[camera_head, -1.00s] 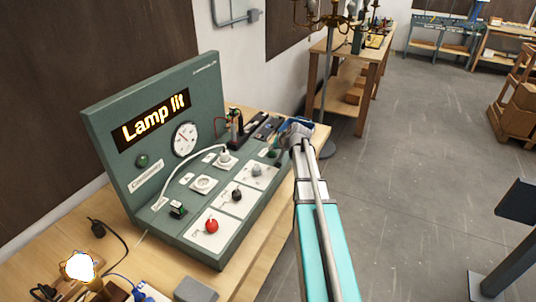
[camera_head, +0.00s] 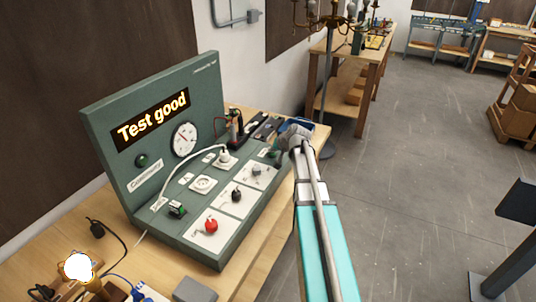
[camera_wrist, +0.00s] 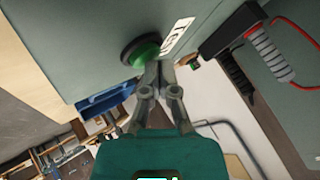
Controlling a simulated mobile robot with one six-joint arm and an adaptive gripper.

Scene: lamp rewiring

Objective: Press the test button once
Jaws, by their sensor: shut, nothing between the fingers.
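The green test button (camera_wrist: 141,50) sits in a dark round collar on the green panel, beside a white label (camera_wrist: 178,36) in the wrist view. My gripper (camera_wrist: 159,66) is shut and empty, its tips right by the button's edge; I cannot tell whether they touch it. In the head view the test bench (camera_head: 240,190) stands on the wooden table, and its display (camera_head: 151,119) reads "Test good". My gripper (camera_head: 285,146) is at the bench's right edge, partly hidden by my wrist and arm.
The bench carries a red knob (camera_head: 211,225), a black knob (camera_head: 236,195) and a plugged-in white plug (camera_head: 224,156). A lit bulb (camera_head: 78,266) glows at the lower left. A red-and-black tool with a red lead (camera_wrist: 232,30) is near my gripper. Open floor lies to the right.

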